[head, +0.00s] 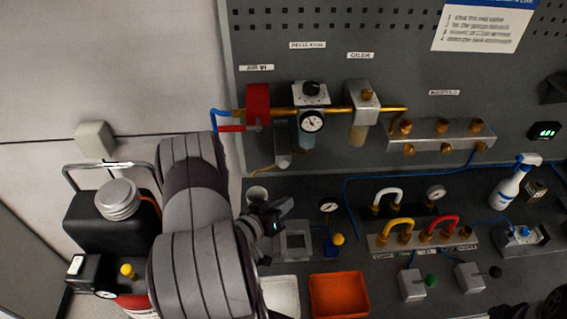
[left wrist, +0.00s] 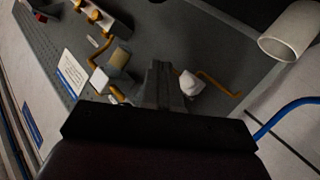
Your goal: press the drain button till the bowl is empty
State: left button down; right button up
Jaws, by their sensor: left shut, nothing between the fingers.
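I cannot make out the drain button or any liquid level. A dark shape at bottom right is perhaps my right gripper (head: 530,309).
A red valve block (head: 258,103) and the oiler (head: 358,115) flank the regulator. An orange tray (head: 338,294) and a white tray (head: 281,294) lie in front.

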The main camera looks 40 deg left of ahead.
aim_at(284, 164)
pick_arm(q)
jog(key=w+a+b, duration=0.3)
jog(key=w+a, duration=0.3)
jog(key=w, duration=0.1)
pick_arm(e)
notch_tip(284, 164, down, 3)
jog(key=shift+w+a, duration=0.1)
jog(key=shift+w, duration=0.05)
pick_arm(q)
jog(key=shift+d, duration=0.1)
jog(key=shift+f, duration=0.1)
dwell(1.7)
jog(key=shift+w+a, duration=0.35)
jog(key=shift+w+a, duration=0.3)
jog(key=shift+w, duration=0.05)
pick_arm(e)
jog(key=shift+f, duration=0.15)
dwell(0.6)
pick_arm(q)
jog(key=shift+s+d, duration=0.1)
jog(key=shift+s+d+p, duration=0.3)
jog(key=shift+s+d, duration=0.15)
jog(key=shift+s, duration=0.15)
pick_arm(e)
jog(key=shift+r, duration=0.4)
